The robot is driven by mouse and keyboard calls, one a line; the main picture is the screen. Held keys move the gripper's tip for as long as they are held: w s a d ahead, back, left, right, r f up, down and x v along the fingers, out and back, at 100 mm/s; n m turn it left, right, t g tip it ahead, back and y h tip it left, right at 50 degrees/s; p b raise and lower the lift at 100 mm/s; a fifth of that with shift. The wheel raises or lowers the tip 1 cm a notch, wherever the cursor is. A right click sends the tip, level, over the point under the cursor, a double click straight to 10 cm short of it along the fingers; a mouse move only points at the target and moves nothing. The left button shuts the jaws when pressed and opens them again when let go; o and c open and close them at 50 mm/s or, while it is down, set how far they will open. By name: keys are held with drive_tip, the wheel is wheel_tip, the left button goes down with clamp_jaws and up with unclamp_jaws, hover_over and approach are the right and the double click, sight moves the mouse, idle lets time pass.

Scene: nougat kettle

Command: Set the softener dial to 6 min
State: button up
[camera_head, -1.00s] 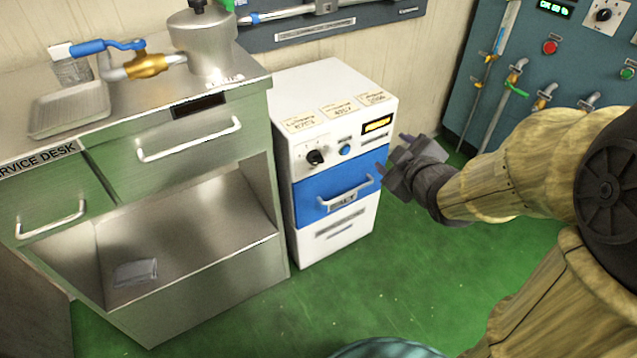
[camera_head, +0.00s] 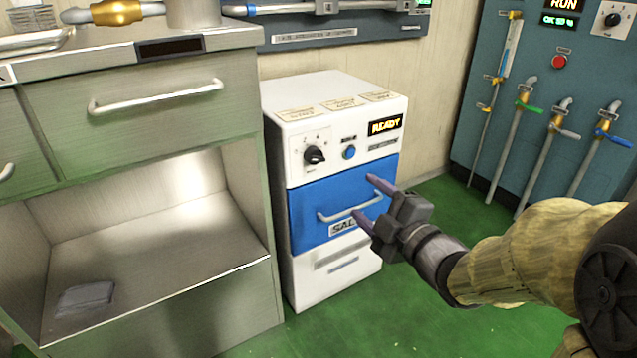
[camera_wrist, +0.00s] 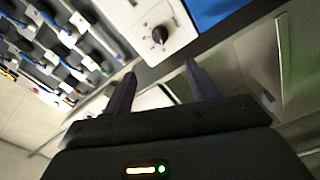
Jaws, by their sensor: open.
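The softener is a white cabinet (camera_head: 330,277) with a blue drawer marked SALT (camera_head: 312,205). Its black dial (camera_head: 314,155) sits on a white plate at the upper left of the front; its marks are too small to read. The dial also shows in the wrist view (camera_wrist: 160,34), beyond my fingers. My gripper (camera_head: 368,200) is open and empty in front of the drawer's right part, below and right of the dial. In the wrist view its two fingers (camera_wrist: 158,85) are spread apart, with nothing between them.
A metal service desk (camera_head: 160,110) with an open lower bay stands close on the left. A wall panel with pipes, valves and a red button (camera_head: 559,62) is at the right. Green floor (camera_head: 420,310) is free in front of the softener.

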sight(317, 160)
drive_tip(key=shift+a+p, duration=0.1)
drive_tip(key=shift+p, duration=0.2)
drive_tip(key=p+x, duration=0.2)
drive_tip(key=p, duration=0.3)
drive_tip(key=p+x, duration=0.2)
drive_tip(key=p, duration=0.4)
drive_tip(key=shift+w+a+r, duration=0.15)
drive_tip(key=shift+w+r, duration=0.1)
drive_tip(key=shift+w, duration=0.15)
drive_tip(key=p, duration=0.4)
drive_tip(key=shift+w+a+f, duration=0.1)
drive_tip(key=shift+w+a, duration=0.2)
drive_tip(key=shift+a, duration=0.05)
drive_tip(key=b+x, duration=0.1)
drive_tip(key=x, duration=0.3)
drive_tip(key=b+x, duration=0.1)
drive_tip(key=x, duration=0.2)
drive_tip(key=b+x, duration=0.1)
drive_tip(key=x, duration=0.3)
drive_tip(key=shift+w+a+f+b, duration=0.15)
drive_tip(key=shift+w+f+b, duration=0.1)
drive_tip(key=shift+b, duration=0.1)
